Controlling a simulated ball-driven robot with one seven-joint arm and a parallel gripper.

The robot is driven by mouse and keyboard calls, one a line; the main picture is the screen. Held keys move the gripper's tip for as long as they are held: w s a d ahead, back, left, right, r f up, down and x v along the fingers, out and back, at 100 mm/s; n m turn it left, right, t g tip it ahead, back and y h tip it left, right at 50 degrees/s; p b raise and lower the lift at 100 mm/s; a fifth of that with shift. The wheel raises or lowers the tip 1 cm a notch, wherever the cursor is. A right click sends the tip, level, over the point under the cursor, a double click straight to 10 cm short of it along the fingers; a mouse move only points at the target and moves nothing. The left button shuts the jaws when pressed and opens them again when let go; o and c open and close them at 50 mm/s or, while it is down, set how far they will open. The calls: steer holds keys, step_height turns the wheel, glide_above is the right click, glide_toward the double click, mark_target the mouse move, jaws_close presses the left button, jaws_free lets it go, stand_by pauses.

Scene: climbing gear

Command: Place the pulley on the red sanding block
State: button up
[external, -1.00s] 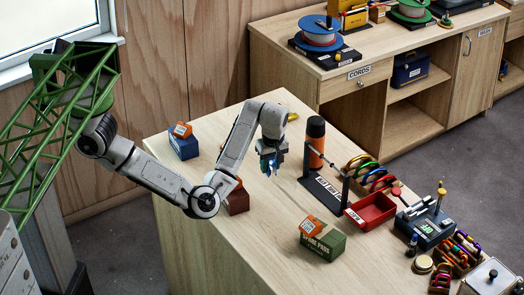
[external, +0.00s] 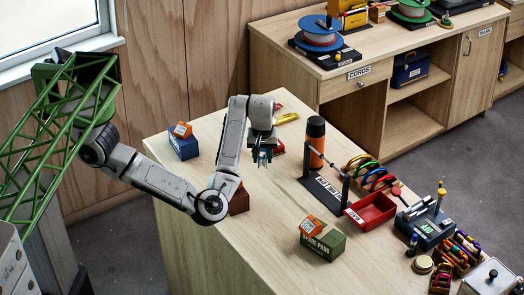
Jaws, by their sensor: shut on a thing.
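My gripper (external: 263,161) points down over the middle-left of the workbench. It is shut on a small bluish thing, likely the pulley (external: 262,157); its outline is too small and blurred to tell clearly. A dark red block (external: 239,199) sits on the bench below and left of the gripper, partly hidden by my arm's elbow; it may be the red sanding block. Another small red thing (external: 280,148) shows just behind and right of the gripper, partly hidden by it. The held thing appears above the bench, apart from the dark red block.
A blue box (external: 184,147) and a green box (external: 323,245) each carry an orange piece. An orange-black bottle (external: 316,140), a rack (external: 322,194) and a red tray (external: 371,212) stand right of the gripper. The bench's front middle is clear.

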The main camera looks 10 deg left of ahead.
steer(key=w+a+r+m+h+b, duration=0.1)
steer(key=w+a+r+m+b, duration=0.1)
steer(key=w+m+b, duration=0.3)
steer(key=w+a+r+m+h+b, duration=0.1)
steer(key=w+a+m+b, duration=0.15)
steer(key=w+m, duration=0.4)
steer(key=b, duration=0.2)
glide_toward(281, 144)
steer(key=shift+d+f+n+g, duration=0.2)
steer(key=shift+f+n+g, duration=0.1)
steer(key=shift+f, duration=0.15)
steer(key=shift+w+d+f, duration=0.25)
steer(key=shift+w+f, duration=0.2)
steer(key=shift+f, duration=1.75)
steer(key=shift+w+f+p, duration=0.1)
steer(key=shift+p, duration=0.25)
steer(key=o, duration=1.1)
